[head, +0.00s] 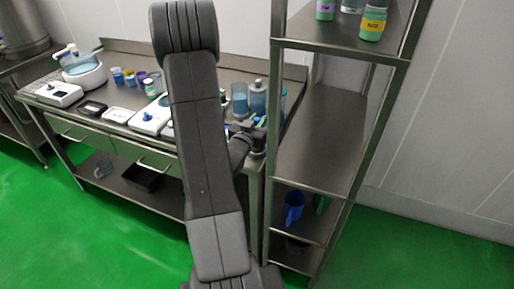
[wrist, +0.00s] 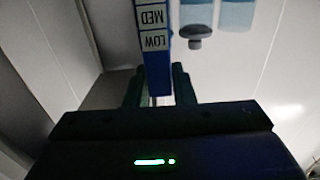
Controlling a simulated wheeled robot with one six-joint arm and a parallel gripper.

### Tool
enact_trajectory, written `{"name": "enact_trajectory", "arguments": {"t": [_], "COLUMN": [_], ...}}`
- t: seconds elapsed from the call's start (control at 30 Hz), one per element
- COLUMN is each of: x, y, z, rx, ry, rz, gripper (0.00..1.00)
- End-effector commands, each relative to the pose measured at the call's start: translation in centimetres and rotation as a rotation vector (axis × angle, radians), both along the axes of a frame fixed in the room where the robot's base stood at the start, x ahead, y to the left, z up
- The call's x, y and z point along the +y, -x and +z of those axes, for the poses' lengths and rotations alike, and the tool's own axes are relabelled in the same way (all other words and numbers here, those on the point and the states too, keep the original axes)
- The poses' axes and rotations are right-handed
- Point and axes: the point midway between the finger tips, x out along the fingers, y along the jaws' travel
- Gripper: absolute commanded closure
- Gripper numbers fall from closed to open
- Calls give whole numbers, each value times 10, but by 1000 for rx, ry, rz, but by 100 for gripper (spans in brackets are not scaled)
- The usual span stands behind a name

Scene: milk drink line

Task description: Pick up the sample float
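A narrow blue piece with white labels reading LOW and MED (wrist: 154,45) is in the wrist view, upside down; I take it for the sample float. One end lies between the two fingers of my gripper (wrist: 159,88), which are close together with no clear gap at its sides, so they look shut on it. The other end runs out of the top of the frame. In the head view my gripper (head: 257,138) is at the right end of the steel bench, partly behind my arm. The float cannot be made out clearly there.
A capped bottle (head: 258,100) and a clear beaker of bluish liquid (head: 240,101) stand near my gripper. A steel shelf rack (head: 325,130) stands close on the right. Several small containers and devices are on the bench (head: 95,88). The green floor in front is clear.

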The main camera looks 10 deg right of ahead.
Motion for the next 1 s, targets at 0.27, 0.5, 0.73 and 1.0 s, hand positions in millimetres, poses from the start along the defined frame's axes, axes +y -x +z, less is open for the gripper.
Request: {"name": "enact_trajectory", "arguments": {"t": [0.27,0.5,0.73,1.0], "x": [0,0,0,9], "y": [0,0,0,11], "z": [0,3,16,33], "rx": [-1,-1,-4,-2], "ry": [1,0,-1,-1], "rz": [0,0,-1,3], "gripper": [100,100,100,100]}}
